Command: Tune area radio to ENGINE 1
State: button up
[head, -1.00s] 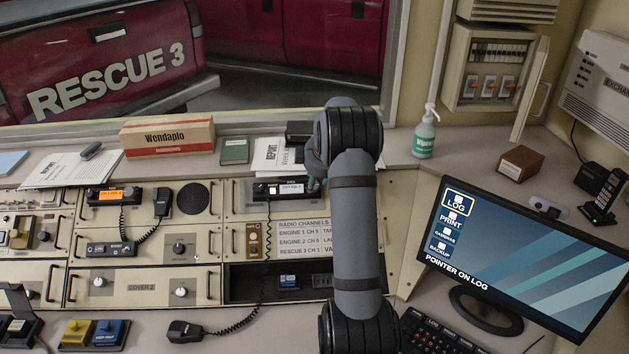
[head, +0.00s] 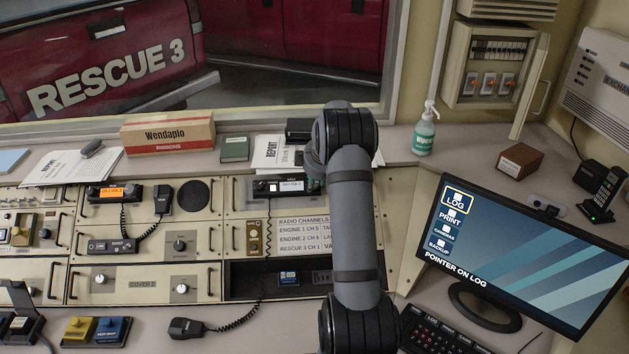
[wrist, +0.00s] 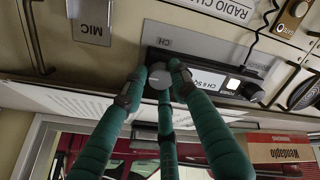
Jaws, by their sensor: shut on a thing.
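A dark radio with a white lit display (head: 284,186) sits in the upper console panel; in the wrist view its front (wrist: 205,75) appears upside down. Its display seems to read CH and a number, too small to be sure. A grey round knob (wrist: 159,76) lies beside the CH mark. My gripper (wrist: 157,84) has its green fingers closed around this knob. In the head view my arm hides most of the gripper and the knob. The channel list (head: 299,237) below gives ENGINE 1 CH 5, ENGINE 2 CH 6 and RESCUE 3 CH 1.
A second radio with an orange display (head: 110,194) sits to the left, with a corded handset (head: 162,200). Another handset (head: 187,328) lies on the desk.

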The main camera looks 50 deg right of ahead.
jog(key=shift+w, duration=0.1)
jog(key=shift+c, duration=1.1)
jog(key=shift+n+b, duration=0.3)
jog(key=shift+w+f+n+b, duration=0.1)
jog(key=shift+n+b, duration=0.7)
jog(key=shift+b, duration=0.05)
jog(key=shift+a+n+b, duration=0.1)
jog(key=shift+n+b, duration=0.65)
jog(key=shift+n, duration=1.65)
jog(key=shift+w, duration=0.1)
jog(key=o, duration=0.9)
jog(key=shift+g, duration=0.3)
